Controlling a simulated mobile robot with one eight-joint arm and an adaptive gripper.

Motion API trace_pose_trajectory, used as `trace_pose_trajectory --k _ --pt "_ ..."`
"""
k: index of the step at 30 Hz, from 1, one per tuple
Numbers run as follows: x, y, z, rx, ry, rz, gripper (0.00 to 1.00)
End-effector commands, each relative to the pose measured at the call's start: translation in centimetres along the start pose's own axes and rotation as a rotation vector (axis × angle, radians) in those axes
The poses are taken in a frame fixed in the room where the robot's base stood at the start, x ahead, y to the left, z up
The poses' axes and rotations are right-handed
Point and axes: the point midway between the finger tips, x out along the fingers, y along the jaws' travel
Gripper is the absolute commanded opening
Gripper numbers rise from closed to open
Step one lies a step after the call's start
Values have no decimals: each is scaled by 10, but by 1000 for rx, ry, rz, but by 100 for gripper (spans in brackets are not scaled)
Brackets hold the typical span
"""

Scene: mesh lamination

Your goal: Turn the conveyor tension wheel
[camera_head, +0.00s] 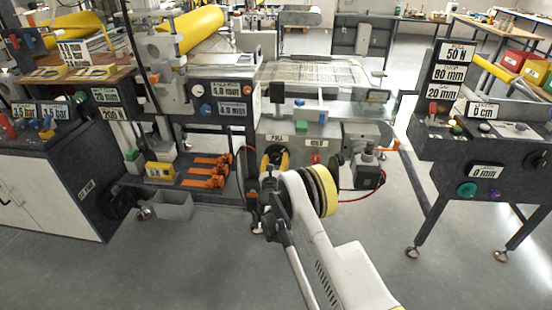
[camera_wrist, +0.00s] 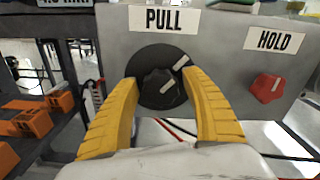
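A round black dial (camera_wrist: 143,62) with a raised black knob and white marks sits on a grey panel under a PULL label (camera_wrist: 164,20). It is probably the tension wheel, but no label in view names it so. My gripper (camera_wrist: 160,76) has two yellow fingers, open, one on each side of the knob, with the tips in front of the dial. A gap shows between the fingers and the knob, and I cannot tell whether either finger touches it. In the head view my gripper (camera_head: 275,157) is at the same panel, mostly covering the dial.
A red knob (camera_wrist: 267,88) under a HOLD label (camera_wrist: 276,39) is to the right on the same panel. Orange blocks (camera_head: 207,170) lie on a low shelf at left. A motor unit (camera_head: 366,165) projects at right. The grey floor in front is mostly clear.

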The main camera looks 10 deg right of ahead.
Motion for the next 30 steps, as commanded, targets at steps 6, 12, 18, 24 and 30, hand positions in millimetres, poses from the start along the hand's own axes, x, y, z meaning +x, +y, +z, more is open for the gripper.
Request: trace_pose_trajectory --k 6,12,18,24,30 --pt "0 0 0 0 0 0 10" --pt "0 0 0 4 0 0 10" --pt "0 0 0 49 0 0 11" --pt "0 -1 0 168 0 0 11" --pt "0 -2 0 343 0 0 11"
